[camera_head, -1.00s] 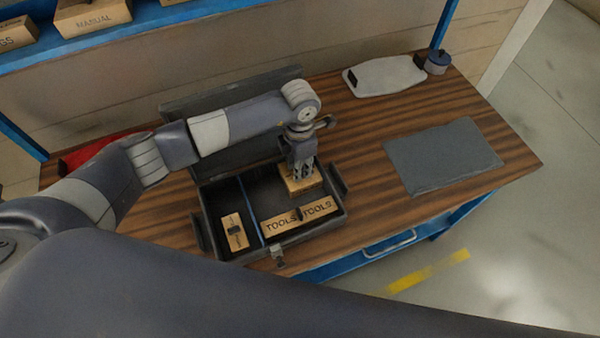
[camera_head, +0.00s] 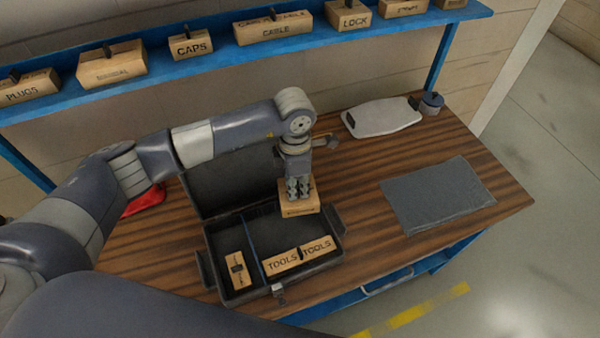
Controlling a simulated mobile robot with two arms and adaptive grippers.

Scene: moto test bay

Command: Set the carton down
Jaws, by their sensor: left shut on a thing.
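My left gripper (camera_head: 299,190) points down and is shut on a small tan carton (camera_head: 300,209). The carton hangs over the back right part of an open dark toolbox (camera_head: 253,294) on the workbench, near its back wall. Its label is too small to read. The toolbox has a blue divider (camera_head: 252,243). In the right compartment, tan cartons marked TOOLS (camera_head: 283,262) lie along the front. A smaller tan carton (camera_head: 236,270) lies in the left compartment. The gripper and carton hide part of the toolbox's back edge. My right gripper is not in view.
The wooden workbench (camera_head: 360,225) has free room right of the toolbox. The raised lid (camera_head: 225,183) stands behind the toolbox. A blue shelf (camera_head: 200,72) holds labelled cartons.

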